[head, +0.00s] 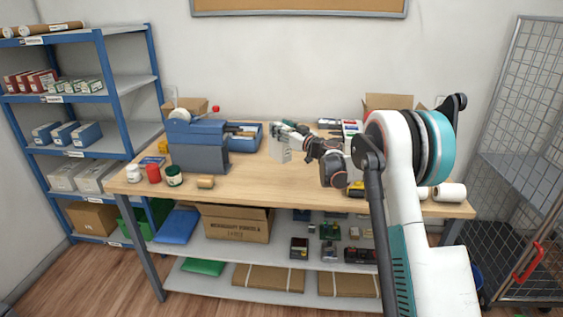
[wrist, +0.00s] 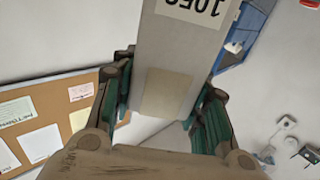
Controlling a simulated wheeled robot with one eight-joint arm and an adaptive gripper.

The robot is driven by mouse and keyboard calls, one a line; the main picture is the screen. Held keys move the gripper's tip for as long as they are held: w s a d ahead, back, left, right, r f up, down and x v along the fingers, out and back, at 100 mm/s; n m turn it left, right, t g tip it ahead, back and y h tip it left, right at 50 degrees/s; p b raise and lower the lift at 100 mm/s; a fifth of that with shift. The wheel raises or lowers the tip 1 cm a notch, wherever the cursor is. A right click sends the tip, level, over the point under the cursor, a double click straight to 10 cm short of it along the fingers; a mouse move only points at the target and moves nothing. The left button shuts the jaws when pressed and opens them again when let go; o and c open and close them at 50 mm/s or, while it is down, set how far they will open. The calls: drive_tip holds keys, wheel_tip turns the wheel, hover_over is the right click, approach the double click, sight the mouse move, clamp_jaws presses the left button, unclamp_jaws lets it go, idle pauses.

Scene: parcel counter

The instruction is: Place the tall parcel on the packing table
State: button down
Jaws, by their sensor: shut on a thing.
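The tall parcel (wrist: 178,55) is a pale grey-white box with a dark printed number on a white label and a tan patch. My gripper (wrist: 160,105) is shut on it, with green-padded fingers on both sides in the wrist view. In the head view the parcel (head: 279,152) shows small below my gripper (head: 292,132), over the middle of the packing table (head: 245,180). I cannot tell whether its lower end touches the tabletop. The table has a light wooden top.
A blue bin (head: 245,139) sits behind. Cartons (head: 388,102) stand at the back right, and a white roll (head: 449,192) at right. The front middle is clear.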

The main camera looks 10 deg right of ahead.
sight(282, 155)
wheel_tip(282, 155, down, 11)
drive_tip(key=b, duration=0.3)
drive_tip(key=shift+f, duration=0.15)
drive_tip(key=c, duration=0.9)
unclamp_jaws()
drive_tip(key=shift+c, duration=0.2)
